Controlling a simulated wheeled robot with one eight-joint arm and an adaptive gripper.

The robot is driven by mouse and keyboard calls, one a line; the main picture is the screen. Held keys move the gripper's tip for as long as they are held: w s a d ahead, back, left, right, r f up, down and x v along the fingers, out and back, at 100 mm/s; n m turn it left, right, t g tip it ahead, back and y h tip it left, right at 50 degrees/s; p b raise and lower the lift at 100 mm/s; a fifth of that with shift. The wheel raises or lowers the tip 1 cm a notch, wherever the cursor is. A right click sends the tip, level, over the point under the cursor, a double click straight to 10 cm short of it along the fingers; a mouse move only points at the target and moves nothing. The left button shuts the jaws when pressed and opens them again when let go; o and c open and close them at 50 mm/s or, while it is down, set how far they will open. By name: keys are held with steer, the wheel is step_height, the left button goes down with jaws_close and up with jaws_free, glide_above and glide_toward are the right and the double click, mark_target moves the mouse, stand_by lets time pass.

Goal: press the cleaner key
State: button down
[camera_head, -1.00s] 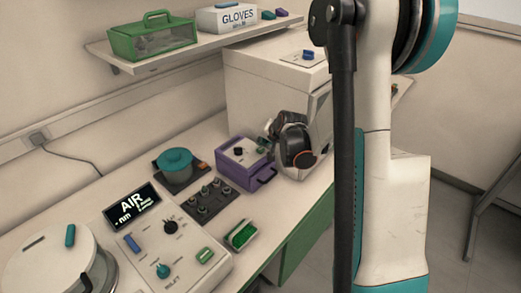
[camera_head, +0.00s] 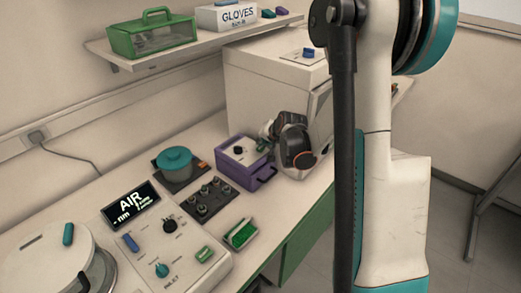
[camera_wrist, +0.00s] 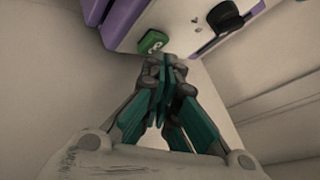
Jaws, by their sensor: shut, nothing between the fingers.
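The cleaner is a purple box with a pale top (camera_head: 238,153) on the bench in the head view. A black knob (camera_head: 239,150) sits on its top. In the wrist view its pale panel (camera_wrist: 190,20) shows a green key (camera_wrist: 152,42) and the black knob (camera_wrist: 228,15). My gripper (camera_wrist: 160,65) is shut and empty, its tips right beside the green key. I cannot tell whether they touch it. In the head view my dark wrist hides part of the area at the box's right side.
A large pale cabinet (camera_head: 265,85) stands close behind and right of the box. A teal pot (camera_head: 174,160), a dark knob block (camera_head: 210,199), a green-filled tray (camera_head: 240,234) and a control panel (camera_head: 180,262) lie to the left and front. A shelf (camera_head: 150,66) hangs above.

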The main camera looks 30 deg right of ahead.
steer(key=shift+f+b, duration=0.4)
steer(key=shift+b, duration=0.05)
stand_by(0.6)
steer(key=shift+r, duration=0.15)
stand_by(0.3)
steer(key=shift+r+p, duration=0.6)
steer(key=shift+r, duration=0.1)
steer(key=shift+r+p, duration=1.65)
steer(key=shift+r, duration=0.9)
